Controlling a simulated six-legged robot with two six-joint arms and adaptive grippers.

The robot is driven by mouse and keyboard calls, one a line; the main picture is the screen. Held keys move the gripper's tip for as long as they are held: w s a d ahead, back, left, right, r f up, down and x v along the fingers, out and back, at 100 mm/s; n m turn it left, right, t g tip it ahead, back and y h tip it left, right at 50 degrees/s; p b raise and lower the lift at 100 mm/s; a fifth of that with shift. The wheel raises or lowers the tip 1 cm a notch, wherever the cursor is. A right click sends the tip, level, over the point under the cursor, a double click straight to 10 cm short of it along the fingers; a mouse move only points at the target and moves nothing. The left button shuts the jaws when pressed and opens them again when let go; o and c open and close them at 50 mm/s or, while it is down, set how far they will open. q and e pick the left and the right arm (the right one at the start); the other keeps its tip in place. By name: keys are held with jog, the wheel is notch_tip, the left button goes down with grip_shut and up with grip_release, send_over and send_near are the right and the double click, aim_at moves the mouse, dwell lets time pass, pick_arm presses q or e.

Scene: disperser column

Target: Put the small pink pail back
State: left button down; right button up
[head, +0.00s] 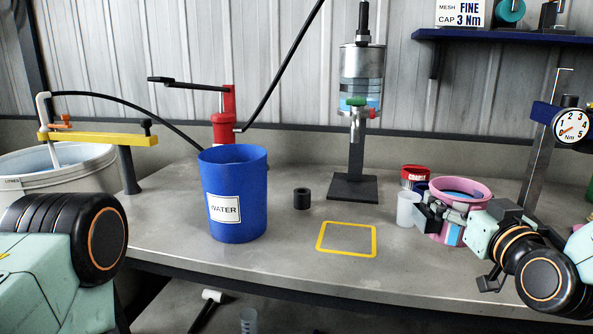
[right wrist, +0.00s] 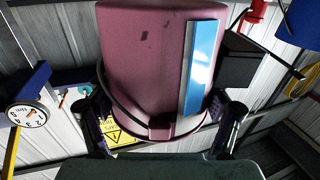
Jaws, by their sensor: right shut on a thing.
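The small pink pail (head: 434,222) is at the right side of the bench in the head view, upright, with a blue strip on its side and something blue showing inside its rim. My right gripper (head: 455,211) is shut on it from the right front, with dark fingers around its upper part. In the right wrist view the pail (right wrist: 140,65) fills the middle between the two fingers (right wrist: 163,125). I cannot tell whether its base touches the bench. My left arm shows at the left edge, but its gripper is out of view.
A blue WATER bucket (head: 238,180) stands left of an empty yellow outline (head: 346,253). A black cylinder (head: 301,198) and a disperser column (head: 355,150) stand behind. A white cup (head: 406,210) and a red-topped can (head: 413,174) crowd the pail's left. A dial gauge (head: 571,126) stands right.

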jog(key=s+a+f+n+g+y, duration=0.1)
jog(key=s+a+f+n+y, duration=0.1)
jog(key=s+a+f+y, duration=0.2)
jog(key=s+a+f+n+g+y, duration=0.1)
jog(key=s+a+f+n+y, duration=0.2)
jog(key=s+a+f, duration=0.3)
jog(key=s+f, duration=0.4)
jog(key=f, duration=0.5)
jog(key=shift+s+a+y, duration=0.15)
jog(key=shift+a+y, duration=0.05)
jog(key=shift+y, duration=0.2)
jog(key=shift+r, duration=0.1)
